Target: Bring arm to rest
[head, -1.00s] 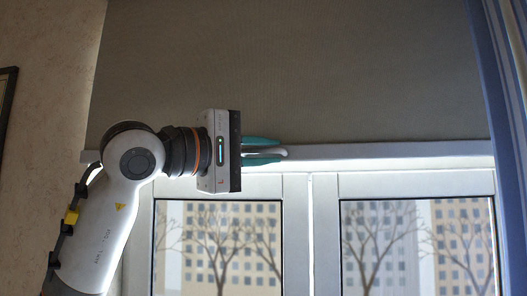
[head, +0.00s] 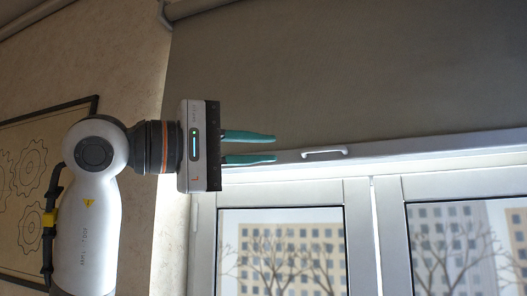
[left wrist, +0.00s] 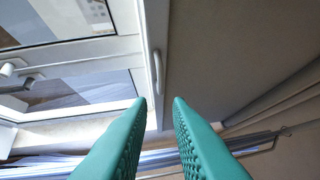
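My left gripper (head: 276,148) is at the end of the left arm, with its two teal fingers apart and nothing between them. It points right in the head view, in front of the lower part of a grey roller blind (head: 340,70). The blind's small white handle (head: 324,152) sits on its bottom bar, to the right of the fingertips and apart from them. In the left wrist view the open fingers (left wrist: 160,102) also show, with the handle (left wrist: 156,72) beyond them. My right gripper is not in view.
Below the blind's bottom bar (head: 440,146) is a white-framed window (head: 375,240) with buildings and trees outside. A framed gear picture (head: 35,180) hangs on the left wall. A curtain rod and striped fabric (left wrist: 190,152) show in the left wrist view.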

